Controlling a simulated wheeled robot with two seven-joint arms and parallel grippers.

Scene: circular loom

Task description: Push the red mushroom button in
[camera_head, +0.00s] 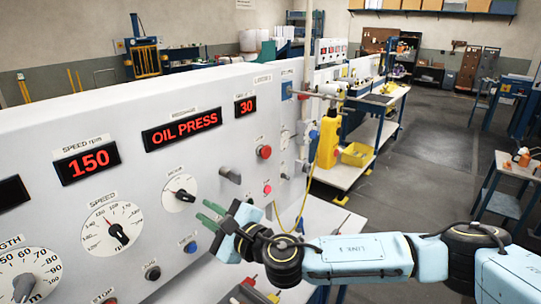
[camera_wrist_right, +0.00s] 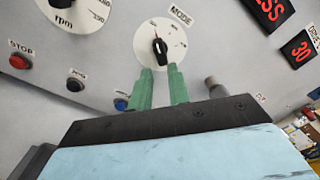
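A red mushroom button (camera_head: 264,151) with a dark collar sticks out from the white sloping panel (camera_head: 215,160), below the "30" display. Whether it is pushed in is too small to tell. A smaller red-pink button (camera_head: 267,189) sits below it. My right gripper (camera_head: 207,213) has green fingers pointing at the panel, left of and below the mushroom button and apart from it. In the right wrist view its two fingers (camera_wrist_right: 161,88) stand apart with an empty gap, in front of the MODE knob (camera_wrist_right: 159,46). The mushroom button is not seen there. My left gripper is not in view.
A grey lever (camera_head: 230,175) sticks out between my right gripper and the mushroom button. A red STOP button (camera_wrist_right: 19,62) and a blue button (camera_wrist_right: 121,104) are lower on the panel. A yellow bottle-shaped thing (camera_head: 329,140) and a yellow cord stand to the right.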

